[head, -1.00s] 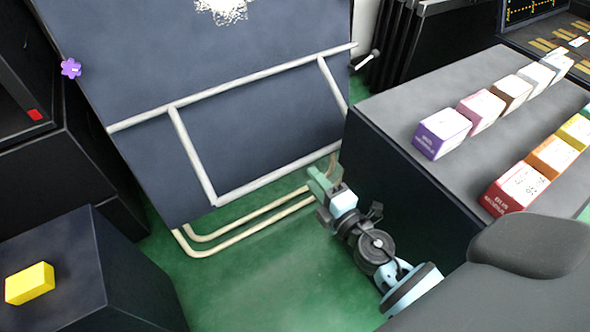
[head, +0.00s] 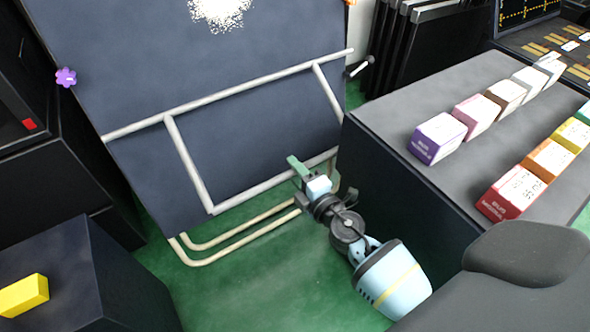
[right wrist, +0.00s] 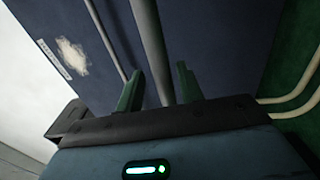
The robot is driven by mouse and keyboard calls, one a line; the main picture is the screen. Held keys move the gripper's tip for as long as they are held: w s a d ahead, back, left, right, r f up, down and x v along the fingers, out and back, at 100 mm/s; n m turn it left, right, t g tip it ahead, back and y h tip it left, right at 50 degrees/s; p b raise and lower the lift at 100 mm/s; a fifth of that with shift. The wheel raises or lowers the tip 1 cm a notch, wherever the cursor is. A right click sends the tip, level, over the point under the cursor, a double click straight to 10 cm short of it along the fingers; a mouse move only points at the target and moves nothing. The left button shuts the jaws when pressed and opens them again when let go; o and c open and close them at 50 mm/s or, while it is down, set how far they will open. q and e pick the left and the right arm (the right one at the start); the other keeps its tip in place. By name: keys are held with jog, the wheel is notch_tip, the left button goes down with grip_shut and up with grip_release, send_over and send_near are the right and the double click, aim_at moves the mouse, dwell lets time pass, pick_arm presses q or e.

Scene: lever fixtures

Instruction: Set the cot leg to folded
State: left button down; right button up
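The cot is a large dark blue panel (head: 130,60) at the left and middle of the head view. Its leg (head: 188,165) is a pale grey U-shaped tube frame, hanging from a long bar across the panel, with a lower crossbar (head: 250,190). My right gripper (head: 296,166) is at the right part of that crossbar. In the right wrist view the green fingers of my right gripper (right wrist: 160,88) are apart, with a grey tube (right wrist: 150,40) running between or just beyond them; gaps show on both sides. I cannot tell contact. My left gripper is out of view.
A dark grey-topped cabinet (head: 400,190) with several colored boxes stands close right of my right arm. Beige tubes (head: 240,238) run below the panel over green floor. A black block (head: 100,275) with a yellow brick (head: 24,296) is at lower left.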

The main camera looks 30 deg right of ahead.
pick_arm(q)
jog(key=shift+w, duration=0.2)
pick_arm(e)
jog(key=shift+w, duration=0.3)
jog(key=shift+r, duration=0.1)
grip_shut()
